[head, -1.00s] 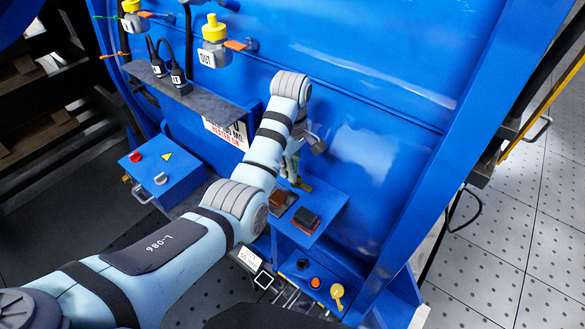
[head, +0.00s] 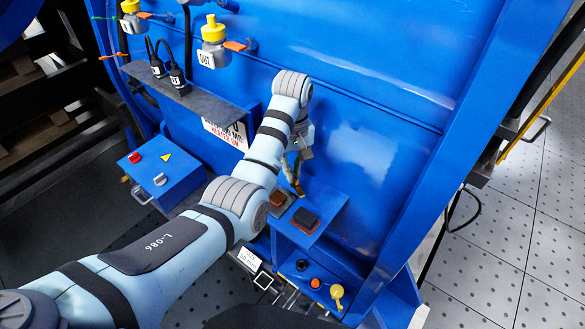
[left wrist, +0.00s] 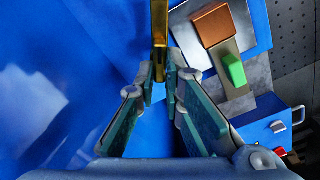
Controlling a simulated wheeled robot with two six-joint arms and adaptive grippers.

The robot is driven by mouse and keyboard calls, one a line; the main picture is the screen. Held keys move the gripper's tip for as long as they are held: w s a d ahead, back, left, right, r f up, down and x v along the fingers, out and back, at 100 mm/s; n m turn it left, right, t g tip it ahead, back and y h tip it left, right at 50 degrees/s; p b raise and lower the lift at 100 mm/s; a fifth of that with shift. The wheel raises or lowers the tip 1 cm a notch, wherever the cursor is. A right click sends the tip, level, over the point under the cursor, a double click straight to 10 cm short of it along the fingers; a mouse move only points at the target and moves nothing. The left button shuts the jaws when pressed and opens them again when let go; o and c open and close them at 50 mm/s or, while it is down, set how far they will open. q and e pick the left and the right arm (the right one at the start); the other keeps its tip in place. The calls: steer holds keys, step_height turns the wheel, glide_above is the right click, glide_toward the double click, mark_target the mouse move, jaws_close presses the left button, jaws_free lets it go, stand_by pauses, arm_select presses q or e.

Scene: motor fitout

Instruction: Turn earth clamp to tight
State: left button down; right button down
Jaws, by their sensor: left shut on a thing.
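The earth clamp appears as a brass-coloured bar (left wrist: 160,28) at the top centre of the left wrist view, against the blue housing. In the head view only a small brass piece (head: 299,191) shows below the fingers. My left gripper (head: 295,180) reaches down to it in front of the housing wall. In the left wrist view my left gripper (left wrist: 159,78) has its fingertips closed around the lower end of the bar. The clamp's base and any tight marking are hidden or out of view. My right gripper is not in view.
A blue shelf (head: 325,222) beside the gripper carries a brown block (head: 279,197) and a dark block (head: 305,217). A green block (left wrist: 235,69) shows in the left wrist view. A blue control box (head: 160,178) stands left; a button panel (head: 310,282) sits below.

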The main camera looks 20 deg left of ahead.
arm_select(q)
steer(key=m, duration=0.6)
steer(key=shift+d+f, duration=0.1)
steer(key=shift+d, duration=0.15)
steer(key=m, duration=0.5)
steer(key=shift+d+m, duration=0.25)
steer(key=shift+m, duration=0.05)
steer(key=shift+f, duration=0.1)
steer(key=c, duration=1.7)
jaws_free()
